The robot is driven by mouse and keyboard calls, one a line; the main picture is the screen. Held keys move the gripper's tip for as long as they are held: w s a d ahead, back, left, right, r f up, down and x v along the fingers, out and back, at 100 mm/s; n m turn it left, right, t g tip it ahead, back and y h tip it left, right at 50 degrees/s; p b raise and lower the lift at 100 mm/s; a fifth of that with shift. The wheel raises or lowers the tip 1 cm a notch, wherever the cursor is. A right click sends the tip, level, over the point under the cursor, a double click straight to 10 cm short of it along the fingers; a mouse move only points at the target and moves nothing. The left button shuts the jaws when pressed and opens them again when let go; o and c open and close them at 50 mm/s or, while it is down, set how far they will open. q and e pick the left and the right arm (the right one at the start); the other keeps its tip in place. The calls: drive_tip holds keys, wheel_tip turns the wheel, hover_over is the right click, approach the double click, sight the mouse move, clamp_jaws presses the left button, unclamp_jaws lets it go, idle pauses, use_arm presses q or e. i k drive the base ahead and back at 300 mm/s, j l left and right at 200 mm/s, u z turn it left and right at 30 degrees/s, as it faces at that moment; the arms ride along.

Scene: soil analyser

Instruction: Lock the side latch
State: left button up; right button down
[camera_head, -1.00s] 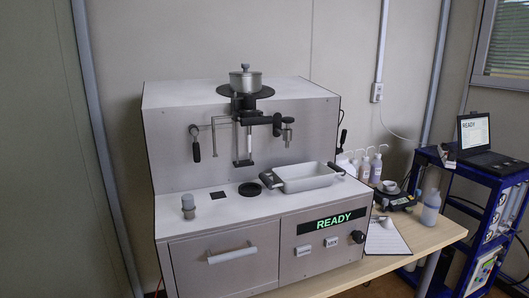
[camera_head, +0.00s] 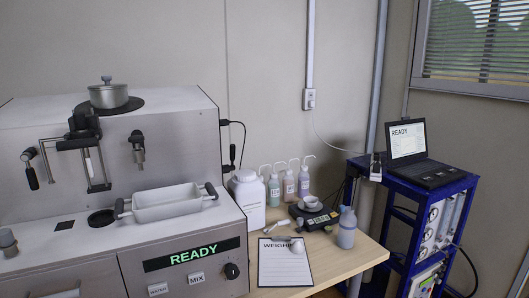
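The soil analyser (camera_head: 175,110) is a grey-white box machine on the left, and its display reads READY. A black handle (camera_head: 232,155) sticks up at its right side wall, by a dark cable; it looks like the side latch. I cannot tell whether it is locked, as most of that side is turned away. Another black-handled lever (camera_head: 31,178) hangs at the front left, beside a dark frame (camera_head: 90,160). Neither of my grippers is in view.
A lidded pot (camera_head: 108,94) sits on top, and a white tray (camera_head: 166,203) with black handles stands on the ledge. A white jug (camera_head: 247,196), several pump bottles (camera_head: 289,186), a scale (camera_head: 314,216) and a clipboard (camera_head: 285,262) crowd the table. A blue cart (camera_head: 402,195) carries a laptop (camera_head: 420,150).

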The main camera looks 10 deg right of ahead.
sight(233, 147)
drive_tip(key=i+l, duration=0.1)
drive_tip(key=l, duration=0.3)
drive_tip(key=i+l, duration=0.15)
drive_tip(key=l, duration=0.25)
drive_tip(key=i+l, duration=0.1)
drive_tip(key=l, duration=0.3)
drive_tip(key=i+l, duration=0.1)
drive_tip(key=l, duration=0.35)
drive_tip(key=i+l, duration=0.15)
drive_tip(key=l, duration=0.25)
drive_tip(key=i+l, duration=0.1)
drive_tip(key=l, duration=0.3)
drive_tip(key=i+l, duration=0.1)
drive_tip(key=l, duration=0.3)
drive_tip(key=i+l, duration=0.15)
drive_tip(key=l, duration=0.25)
drive_tip(key=u, duration=0.05)
